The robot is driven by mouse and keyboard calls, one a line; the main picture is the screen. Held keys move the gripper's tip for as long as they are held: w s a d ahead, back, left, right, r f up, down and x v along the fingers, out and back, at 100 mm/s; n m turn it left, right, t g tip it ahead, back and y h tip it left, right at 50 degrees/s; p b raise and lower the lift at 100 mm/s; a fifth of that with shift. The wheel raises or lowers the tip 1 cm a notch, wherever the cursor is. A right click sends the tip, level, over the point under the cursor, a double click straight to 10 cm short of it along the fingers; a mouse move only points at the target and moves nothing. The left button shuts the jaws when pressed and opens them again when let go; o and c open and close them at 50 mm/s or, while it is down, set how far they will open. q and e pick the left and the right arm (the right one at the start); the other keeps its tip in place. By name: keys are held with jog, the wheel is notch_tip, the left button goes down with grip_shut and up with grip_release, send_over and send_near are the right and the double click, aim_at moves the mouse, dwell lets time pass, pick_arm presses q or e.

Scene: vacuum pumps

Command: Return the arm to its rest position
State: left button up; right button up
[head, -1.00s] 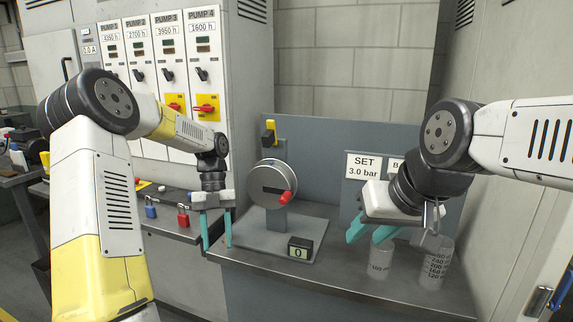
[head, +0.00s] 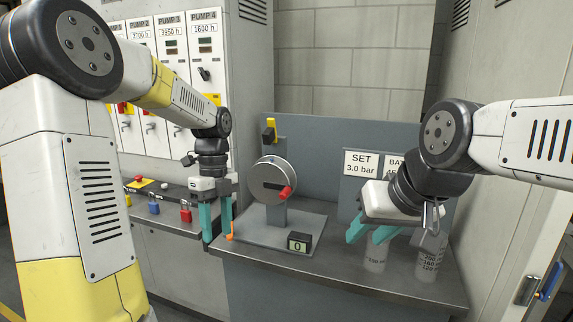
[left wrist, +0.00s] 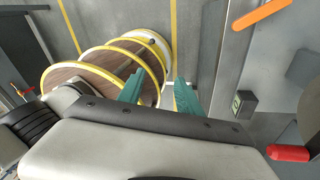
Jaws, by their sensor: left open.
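My left gripper (head: 216,228) is open, with its teal fingers pointing down over the gap near the left end of the grey bench (head: 345,275). Nothing shows between its fingers. In the left wrist view its fingertips (left wrist: 160,88) show apart, with a yellow-ringed cylinder beyond them. My right gripper (head: 370,232) has its teal fingers apart, above and beside two clear measuring cups (head: 374,262) (head: 431,262). It partly hides the cups, and no object shows in its fingers.
A round dial with a red handle (head: 285,192) stands close right of my left gripper, behind a small counter (head: 299,242). An orange stick (head: 230,231) lies beside the left fingers.

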pick_arm(q)
jog(key=s+d+r+n+t+h, duration=0.1)
jog(key=s+r+n+t, duration=0.3)
jog(key=s+n, duration=0.3)
jog(key=s+d+r+n+t+h, duration=0.1)
jog(key=s+r+n+t, duration=0.3)
jog(key=n, duration=1.3)
jog(key=s, duration=0.4)
jog(key=shift+d+r+n+t, duration=0.2)
jog(key=shift+r+n+t, duration=0.1)
jog(key=shift+r+n, duration=0.1)
